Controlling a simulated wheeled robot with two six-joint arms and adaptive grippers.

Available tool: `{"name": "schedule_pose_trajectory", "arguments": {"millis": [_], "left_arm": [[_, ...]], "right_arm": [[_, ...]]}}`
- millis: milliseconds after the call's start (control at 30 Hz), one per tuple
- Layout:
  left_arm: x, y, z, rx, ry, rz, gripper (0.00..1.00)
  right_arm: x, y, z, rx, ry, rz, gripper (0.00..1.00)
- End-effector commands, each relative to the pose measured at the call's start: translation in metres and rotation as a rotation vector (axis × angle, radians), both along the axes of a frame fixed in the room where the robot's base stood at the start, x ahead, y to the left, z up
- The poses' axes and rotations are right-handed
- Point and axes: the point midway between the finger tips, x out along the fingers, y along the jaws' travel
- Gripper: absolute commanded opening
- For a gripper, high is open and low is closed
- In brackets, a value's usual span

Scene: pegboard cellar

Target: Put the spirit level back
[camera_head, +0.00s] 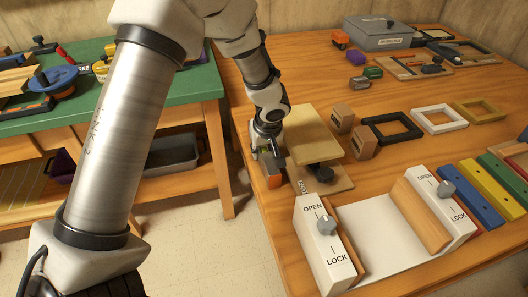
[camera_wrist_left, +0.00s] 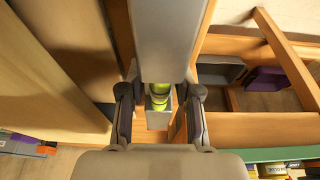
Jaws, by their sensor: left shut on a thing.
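My left gripper (camera_head: 268,146) is shut on the spirit level (camera_head: 272,168), near the left edge of the wooden table. The level has a grey body, an orange end and a green vial. In the left wrist view the long grey level (camera_wrist_left: 168,40) runs between the fingers (camera_wrist_left: 160,108), with its yellow-green vial showing. The gripper hides part of the level in the head view. I cannot tell whether the level touches the table. My right gripper is not in view.
A wooden stand (camera_head: 313,132) with a black knob (camera_head: 322,174) is just right of the level. A white OPEN/LOCK fixture (camera_head: 375,240) is at the front. Small wooden blocks (camera_head: 343,118) and frames (camera_head: 392,128) lie behind. A green-topped bench (camera_head: 185,90) stands left across a floor gap.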

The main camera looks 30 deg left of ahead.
Motion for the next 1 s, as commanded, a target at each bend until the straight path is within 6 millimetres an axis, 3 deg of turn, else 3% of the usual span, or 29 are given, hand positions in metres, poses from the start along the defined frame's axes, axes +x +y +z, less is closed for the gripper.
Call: {"name": "schedule_pose_trajectory", "arguments": {"millis": [333,367,400,767,867,1000], "left_arm": [[0.000,0.000,-0.003,0.000,-0.002,0.001,0.00],[0.000,0.000,-0.001,0.000,-0.002,0.001,0.43],[0.000,0.000,-0.001,0.000,-0.002,0.001,0.57],[0.000,0.000,0.003,0.001,-0.001,0.001,0.58],[-0.001,-0.003,0.015,0.000,-0.004,0.002,0.58],[-0.007,-0.010,0.050,0.002,-0.006,0.001,0.58]], "right_arm": [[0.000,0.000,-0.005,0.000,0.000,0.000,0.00],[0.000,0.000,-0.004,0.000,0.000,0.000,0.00],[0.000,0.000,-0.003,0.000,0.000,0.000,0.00],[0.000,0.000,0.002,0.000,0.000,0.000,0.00],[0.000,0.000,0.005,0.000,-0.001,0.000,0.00],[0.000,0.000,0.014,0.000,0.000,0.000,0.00]]}}
